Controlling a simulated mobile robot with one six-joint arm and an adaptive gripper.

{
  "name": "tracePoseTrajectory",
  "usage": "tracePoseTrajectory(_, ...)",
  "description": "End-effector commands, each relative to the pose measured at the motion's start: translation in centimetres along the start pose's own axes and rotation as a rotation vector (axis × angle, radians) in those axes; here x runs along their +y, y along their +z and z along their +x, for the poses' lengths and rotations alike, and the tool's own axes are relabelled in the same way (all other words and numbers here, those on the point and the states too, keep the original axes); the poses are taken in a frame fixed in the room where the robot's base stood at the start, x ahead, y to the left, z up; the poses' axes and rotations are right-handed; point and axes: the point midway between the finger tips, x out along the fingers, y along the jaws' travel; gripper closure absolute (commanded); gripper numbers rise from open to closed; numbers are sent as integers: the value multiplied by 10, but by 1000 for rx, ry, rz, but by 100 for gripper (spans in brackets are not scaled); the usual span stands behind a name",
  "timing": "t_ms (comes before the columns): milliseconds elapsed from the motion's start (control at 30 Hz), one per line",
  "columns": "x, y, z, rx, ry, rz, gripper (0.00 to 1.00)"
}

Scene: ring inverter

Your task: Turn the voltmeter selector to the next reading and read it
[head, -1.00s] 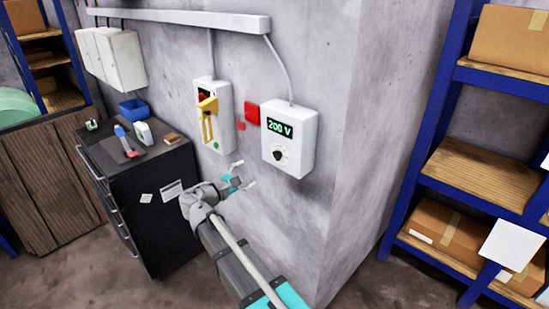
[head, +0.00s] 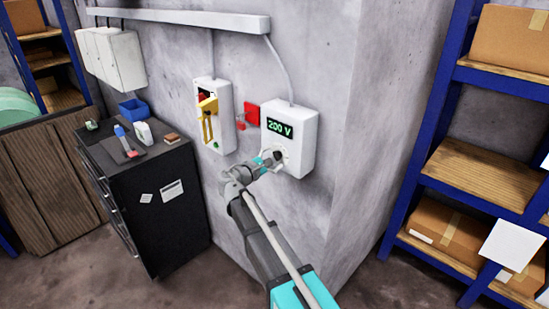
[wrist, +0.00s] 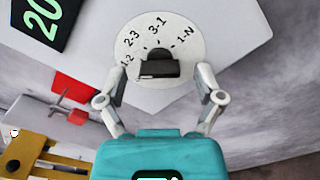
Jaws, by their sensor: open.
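The white voltmeter box (head: 302,120) hangs on the concrete wall. Its green display (head: 280,128) reads 200 V. The black selector knob (wrist: 157,68) sits on a round white dial (wrist: 185,40) marked 1-2, 2-3, 3-1 and 1-N. I cannot tell for sure which mark the knob points at. My gripper (wrist: 161,75) is open, with one finger on each side of the knob and a gap on both sides. In the head view my gripper (head: 275,160) is at the box's lower front and partly hides the dial.
Left of the voltmeter are a red block (head: 252,113) and a white switch box (head: 223,105) with a yellow handle (head: 207,118). A black cabinet (head: 160,225) with small items stands at the left. A blue shelf (head: 435,110) is at the right.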

Motion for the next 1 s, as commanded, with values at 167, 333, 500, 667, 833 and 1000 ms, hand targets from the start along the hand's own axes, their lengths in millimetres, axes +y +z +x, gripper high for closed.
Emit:
tracePoseTrajectory(167, 0, 0, 6, 0, 0, 0, 14)
tracePoseTrajectory(333, 0, 0, 6, 0, 0, 0, 14)
tracePoseTrajectory(500, 0, 0, 6, 0, 0, 0, 25)
tracePoseTrajectory(667, 0, 0, 6, 0, 0, 0, 55)
tracePoseTrajectory(833, 0, 0, 6, 0, 0, 0, 87)
tracePoseTrajectory(1000, 0, 0, 6, 0, 0, 2, 96)
